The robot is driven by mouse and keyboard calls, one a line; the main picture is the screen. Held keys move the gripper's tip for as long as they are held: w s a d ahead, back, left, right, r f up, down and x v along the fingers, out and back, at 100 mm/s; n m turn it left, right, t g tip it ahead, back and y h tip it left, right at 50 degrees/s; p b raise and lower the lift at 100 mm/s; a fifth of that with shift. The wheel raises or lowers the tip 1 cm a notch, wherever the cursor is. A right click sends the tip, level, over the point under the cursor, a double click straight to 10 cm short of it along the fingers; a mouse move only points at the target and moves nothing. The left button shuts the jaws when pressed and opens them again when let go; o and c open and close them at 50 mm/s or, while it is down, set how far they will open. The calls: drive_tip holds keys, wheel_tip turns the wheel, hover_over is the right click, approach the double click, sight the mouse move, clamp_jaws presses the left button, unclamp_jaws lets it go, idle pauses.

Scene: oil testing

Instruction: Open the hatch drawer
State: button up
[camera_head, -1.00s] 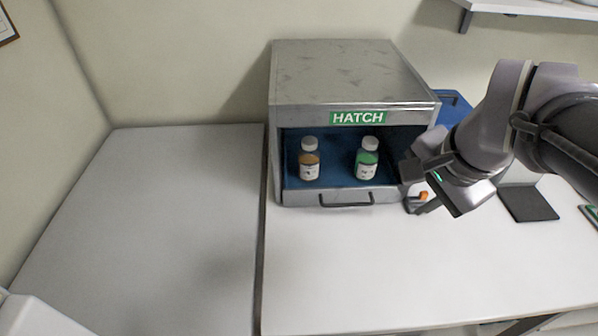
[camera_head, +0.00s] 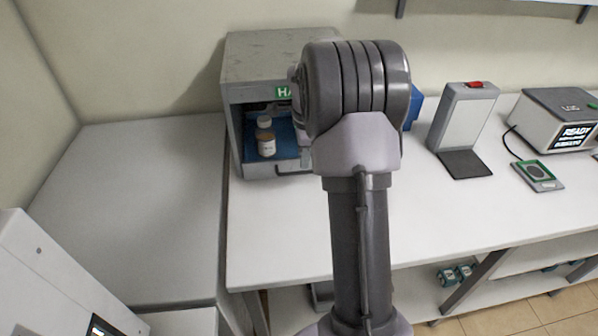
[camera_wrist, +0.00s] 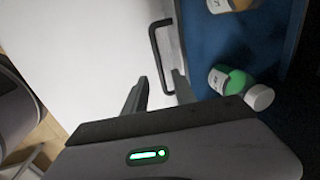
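The grey metal hatch box (camera_head: 260,55) stands at the back of the bench, partly hidden by my arm in the head view. Its front is open onto the blue drawer floor (camera_head: 285,137). A bottle with an orange label (camera_head: 267,146) stands inside. In the wrist view a green-labelled bottle (camera_wrist: 230,80) and part of the orange one (camera_wrist: 230,4) show on the blue floor. The black drawer handle (camera_wrist: 155,45) is ahead of my gripper (camera_wrist: 160,80). The fingers are apart, with the handle's lower end between them in the picture; contact cannot be told.
A stand with a red top piece (camera_head: 465,110) and a device with a "READY" screen (camera_head: 560,118) are on the bench to the right. A white machine (camera_head: 60,275) is at the front left. The left bench top (camera_head: 140,200) is clear.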

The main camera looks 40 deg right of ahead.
sight(302, 173)
drive_tip(key=f, duration=0.2)
drive_tip(key=f+b, duration=0.1)
drive_tip(key=w+f, duration=0.1)
drive_tip(key=f, duration=0.1)
drive_tip(key=shift+d+f, duration=0.25)
drive_tip(key=shift+f, duration=0.1)
clamp_jaws()
idle(1.0)
